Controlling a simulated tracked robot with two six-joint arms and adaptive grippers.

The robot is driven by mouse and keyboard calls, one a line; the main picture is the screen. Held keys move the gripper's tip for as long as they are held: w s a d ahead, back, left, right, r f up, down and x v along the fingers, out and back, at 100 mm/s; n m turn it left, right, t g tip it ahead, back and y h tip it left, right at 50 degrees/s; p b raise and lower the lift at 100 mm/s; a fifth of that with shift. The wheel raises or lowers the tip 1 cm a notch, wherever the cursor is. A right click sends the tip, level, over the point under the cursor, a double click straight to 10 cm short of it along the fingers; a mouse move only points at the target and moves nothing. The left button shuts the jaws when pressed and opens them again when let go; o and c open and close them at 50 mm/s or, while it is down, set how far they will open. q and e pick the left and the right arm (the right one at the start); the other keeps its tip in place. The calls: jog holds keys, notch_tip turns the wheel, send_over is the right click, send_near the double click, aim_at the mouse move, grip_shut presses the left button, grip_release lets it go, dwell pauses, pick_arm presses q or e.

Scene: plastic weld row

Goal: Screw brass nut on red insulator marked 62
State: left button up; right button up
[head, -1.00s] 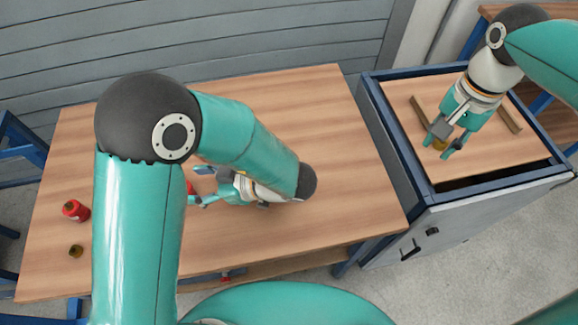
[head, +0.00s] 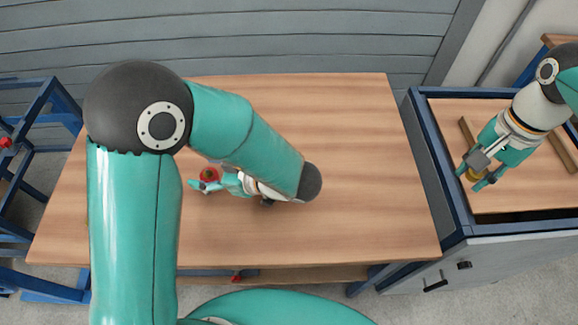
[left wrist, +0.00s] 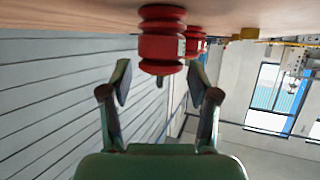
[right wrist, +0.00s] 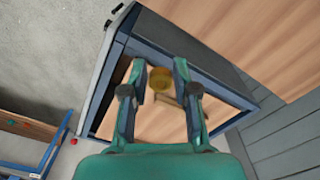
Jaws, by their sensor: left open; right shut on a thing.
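A red ribbed insulator (head: 209,174) stands on the wooden table, beside my left gripper (head: 203,187). In the left wrist view this insulator (left wrist: 162,45) shows large, near the gap between the open fingertips (left wrist: 161,84), with no clear contact. A second red insulator (left wrist: 196,42) stands behind it. No number is readable on either. A brass piece (left wrist: 249,33) lies farther along the table. My right gripper (head: 475,177) is shut on a brass nut (head: 471,174) over the cabinet top. The nut also shows between the fingertips in the right wrist view (right wrist: 160,80).
The wooden table (head: 340,150) is clear in its middle and right part. The blue-edged cabinet (head: 450,215) stands right of it, with dark wooden strips (head: 563,152) on its top. A blue frame (head: 40,110) stands at the left. My left arm hides the table's left part.

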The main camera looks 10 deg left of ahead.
aim_at(207, 169)
pick_arm(q)
jog(key=shift+c, duration=0.3)
grip_shut()
